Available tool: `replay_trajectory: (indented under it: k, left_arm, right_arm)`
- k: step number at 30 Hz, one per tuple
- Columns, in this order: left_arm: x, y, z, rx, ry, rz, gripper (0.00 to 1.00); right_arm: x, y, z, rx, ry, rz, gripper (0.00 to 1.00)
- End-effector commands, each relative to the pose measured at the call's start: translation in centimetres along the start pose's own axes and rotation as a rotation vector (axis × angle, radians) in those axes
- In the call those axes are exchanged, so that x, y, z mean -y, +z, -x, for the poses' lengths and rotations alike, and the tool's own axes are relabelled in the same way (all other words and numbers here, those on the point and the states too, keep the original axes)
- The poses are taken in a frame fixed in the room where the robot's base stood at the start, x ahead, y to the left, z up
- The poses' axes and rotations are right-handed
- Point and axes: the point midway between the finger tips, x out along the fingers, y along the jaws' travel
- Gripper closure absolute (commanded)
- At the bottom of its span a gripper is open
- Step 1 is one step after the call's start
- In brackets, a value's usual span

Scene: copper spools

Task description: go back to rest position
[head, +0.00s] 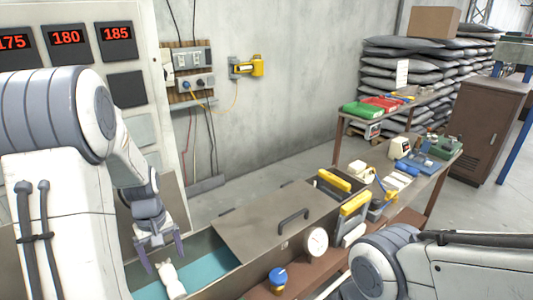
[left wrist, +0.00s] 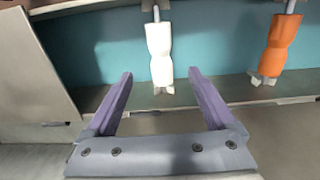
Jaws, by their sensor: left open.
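My left gripper (head: 164,258) hangs over the near end of a long metal tank at the lower left of the head view. Its two purple fingers are spread apart in the left wrist view (left wrist: 160,75), with nothing between them. A white spool-shaped piece (left wrist: 160,52) on a thin rod is beyond the fingertips, apart from them as far as I can tell. It also shows below the gripper in the head view (head: 171,281). An orange piece (left wrist: 277,43) on another rod is to its right. My right arm shows at the lower right, but its gripper does not.
The tank has a teal inside (head: 208,268) and a grey lid (head: 262,233) with a dark handle. A round gauge (head: 316,241) and a blue-topped knob (head: 278,276) are at its front. A control panel (head: 127,89) stands at left; a cluttered bench (head: 433,172) stands at right.

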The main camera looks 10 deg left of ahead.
Motion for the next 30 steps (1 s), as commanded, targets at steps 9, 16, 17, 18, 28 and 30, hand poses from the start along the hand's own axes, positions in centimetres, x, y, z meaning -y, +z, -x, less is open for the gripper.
replay_trajectory:
  k: [9, 16, 17, 18, 28, 30]
  left_arm:
    - [-8.8, 10.1, 3.9, -0.012, 0.028, -0.457, 0.11]
    - [-11.4, 23.3, 6.8, -0.008, 0.062, -0.982, 0.11]
    - [-11.3, 24.8, 7.1, -0.007, 0.067, -1.047, 0.11]
    - [-10.9, 26.6, 7.3, -0.006, 0.073, -1.127, 0.11]
    - [-7.8, 33.8, 8.1, 0.011, 0.098, -1.488, 0.11]
    - [-7.7, 34.0, 8.1, 0.012, 0.098, -1.499, 0.11]
  right_arm:
    - [0.0, 0.0, -0.1, 0.000, 0.000, 0.000, 0.53]
    - [0.0, 0.0, -0.1, 0.000, 0.000, 0.000, 0.53]
    - [0.0, 0.0, -0.1, 0.000, 0.000, 0.000, 0.53]
    - [0.0, 0.0, -0.2, 0.000, 0.000, 0.000, 0.53]
    - [0.0, 0.0, -0.2, 0.000, 0.000, 0.000, 0.53]
    - [0.0, 0.0, -0.2, 0.000, 0.000, 0.000, 0.53]
